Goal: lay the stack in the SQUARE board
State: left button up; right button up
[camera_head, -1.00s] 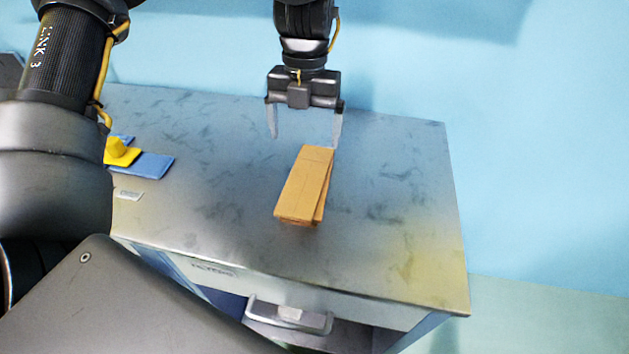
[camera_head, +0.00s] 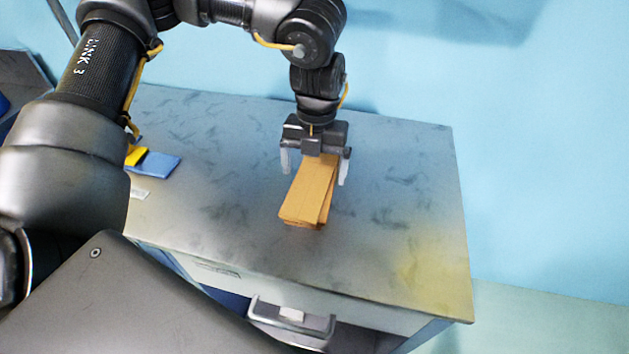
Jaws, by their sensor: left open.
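A stack of flat brown kraft pieces (camera_head: 306,200) lies on the grey cabinet top, its layers slightly fanned. My left gripper (camera_head: 314,172) points down over the far end of the stack. Its two pale fingers are open, one on each side of the stack, and hide part of its far end. I cannot tell whether the fingers touch it. A blue board (camera_head: 159,165) with a yellow piece (camera_head: 136,156) on it lies at the left, partly hidden by my left arm. I cannot tell whether it is the square board. My right gripper is not in view.
The cabinet top (camera_head: 390,220) is clear to the right of the stack. A drawer with a handle (camera_head: 290,318) stands open below the front edge. A pale blue wall is behind.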

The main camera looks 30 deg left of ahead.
aim_at(315, 181)
pick_arm(q)
jog(key=shift+s+f, duration=0.15)
jog(key=shift+f, duration=1.2)
jog(key=shift+d, duration=0.1)
jog(key=c, duration=1.3)
jog(key=shift+r, duration=0.15)
